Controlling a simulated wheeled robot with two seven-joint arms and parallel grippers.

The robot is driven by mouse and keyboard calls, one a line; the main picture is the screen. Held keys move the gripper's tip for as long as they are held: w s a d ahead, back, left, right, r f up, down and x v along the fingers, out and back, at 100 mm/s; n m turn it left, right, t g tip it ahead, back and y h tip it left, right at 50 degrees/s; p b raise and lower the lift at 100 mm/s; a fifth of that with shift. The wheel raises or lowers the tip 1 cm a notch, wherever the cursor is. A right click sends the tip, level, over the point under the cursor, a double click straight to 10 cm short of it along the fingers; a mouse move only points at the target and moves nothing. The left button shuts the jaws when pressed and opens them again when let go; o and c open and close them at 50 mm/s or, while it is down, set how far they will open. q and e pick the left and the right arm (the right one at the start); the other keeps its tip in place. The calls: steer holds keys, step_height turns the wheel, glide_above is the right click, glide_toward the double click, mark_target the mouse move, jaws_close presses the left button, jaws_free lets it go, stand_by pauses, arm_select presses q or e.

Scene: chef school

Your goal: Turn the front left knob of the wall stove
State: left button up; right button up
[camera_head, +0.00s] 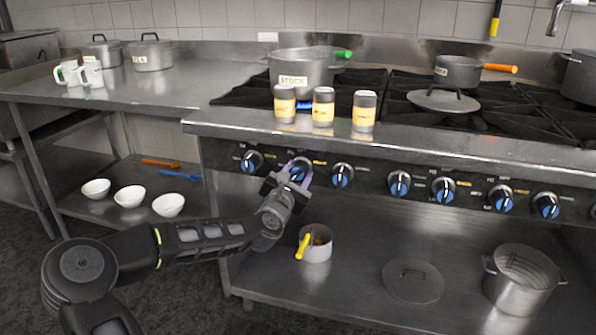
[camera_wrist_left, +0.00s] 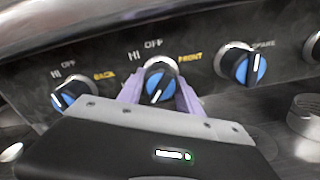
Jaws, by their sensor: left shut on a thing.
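The wall stove (camera_head: 225,158) has a dark front panel with a row of blue-faced knobs. The knob labelled FRONT (camera_wrist_left: 159,84) is second from the left, between the BACK knob (camera_wrist_left: 72,95) and the SPARE knob (camera_wrist_left: 240,64). My left gripper (camera_head: 297,170) reaches up to the panel from the lower left. Its purple fingers stand on both sides of the FRONT knob and are shut on it. The knob's white line is slightly tilted from vertical. In the head view the gripper partly hides this knob. My right gripper is not in view.
Several more knobs run along the panel to the right. Three labelled shakers (camera_head: 323,106) stand on the stove's front ledge. A stock pot (camera_head: 300,72) stands behind them, with blue flame near its base. A small pot (camera_head: 316,244) is on the shelf below my gripper.

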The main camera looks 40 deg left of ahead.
arm_select(q)
steer(key=m+p, duration=0.1)
steer(key=m, duration=0.2)
steer(key=shift+r+m, duration=0.15)
steer(key=shift+m, duration=0.15)
steer(key=m+p, duration=0.1)
steer(key=m, duration=0.2)
steer(key=shift+m, duration=0.3)
steer(key=m, duration=0.2)
steer(key=shift+m, duration=0.4)
steer(key=m, duration=0.2)
steer(key=shift+m, duration=0.4)
steer(key=m+b, duration=0.2)
steer(key=m, duration=0.1)
steer(key=shift+m, duration=0.3)
steer(key=m+b, duration=0.5)
steer(key=m, duration=0.1)
steer(key=m+b, duration=0.2)
steer(key=shift+r+m, duration=0.1)
steer(key=shift+m, duration=0.3)
steer(key=shift+r+m+b, duration=0.1)
steer(key=shift+m+b, duration=0.6)
steer(key=shift+m, duration=0.6)
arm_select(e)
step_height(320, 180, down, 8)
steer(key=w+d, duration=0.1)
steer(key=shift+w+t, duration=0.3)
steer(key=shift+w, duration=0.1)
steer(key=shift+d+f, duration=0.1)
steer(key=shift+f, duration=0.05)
